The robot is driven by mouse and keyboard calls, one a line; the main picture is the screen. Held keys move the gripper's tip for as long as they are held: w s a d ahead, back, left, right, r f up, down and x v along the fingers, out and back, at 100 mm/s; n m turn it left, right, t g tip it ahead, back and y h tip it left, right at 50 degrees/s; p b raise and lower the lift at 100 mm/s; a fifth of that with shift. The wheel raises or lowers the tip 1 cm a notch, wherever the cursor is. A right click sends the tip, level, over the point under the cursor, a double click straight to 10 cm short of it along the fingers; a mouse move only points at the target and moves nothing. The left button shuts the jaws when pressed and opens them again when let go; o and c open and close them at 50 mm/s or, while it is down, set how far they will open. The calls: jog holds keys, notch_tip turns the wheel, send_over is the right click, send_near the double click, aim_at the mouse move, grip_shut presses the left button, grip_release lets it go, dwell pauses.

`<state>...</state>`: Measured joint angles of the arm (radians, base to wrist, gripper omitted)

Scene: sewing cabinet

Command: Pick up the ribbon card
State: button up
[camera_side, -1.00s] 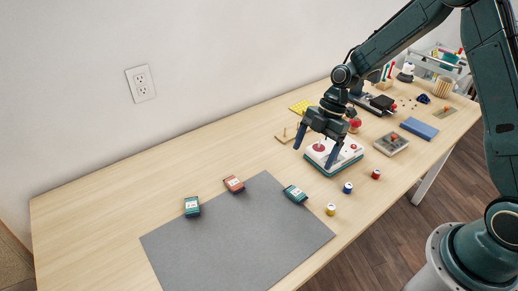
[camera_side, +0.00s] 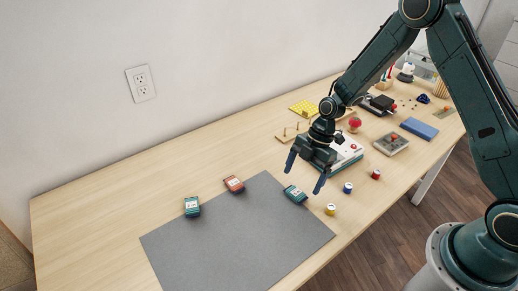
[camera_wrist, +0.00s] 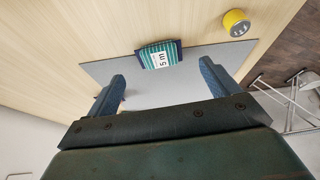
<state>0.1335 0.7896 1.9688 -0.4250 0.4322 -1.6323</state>
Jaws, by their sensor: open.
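A dark teal ribbon card (camera_side: 296,195) lies at the grey mat's upper right edge. In the wrist view this ribbon card (camera_wrist: 158,55) shows teal stripes and a white "5 m" label, beyond the fingertips and between their lines. My gripper (camera_side: 303,179) is open and empty, pointing down above and just behind this card in the side view; its two blue fingers (camera_wrist: 162,76) are wide apart in the wrist view. A red card (camera_side: 234,184) and another teal card (camera_side: 192,207) lie farther left near the mat's upper edge.
The grey mat (camera_side: 225,250) is otherwise bare. A yellow spool (camera_side: 331,209) stands close right of the card, also in the wrist view (camera_wrist: 236,24). A blue spool (camera_side: 348,188) and red spool (camera_side: 375,174) stand farther right. A white-topped box (camera_side: 347,152) sits behind my gripper.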

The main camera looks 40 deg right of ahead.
aim_at(296, 192)
jog(key=shift+x, duration=2.3)
jog(key=c, duration=1.1)
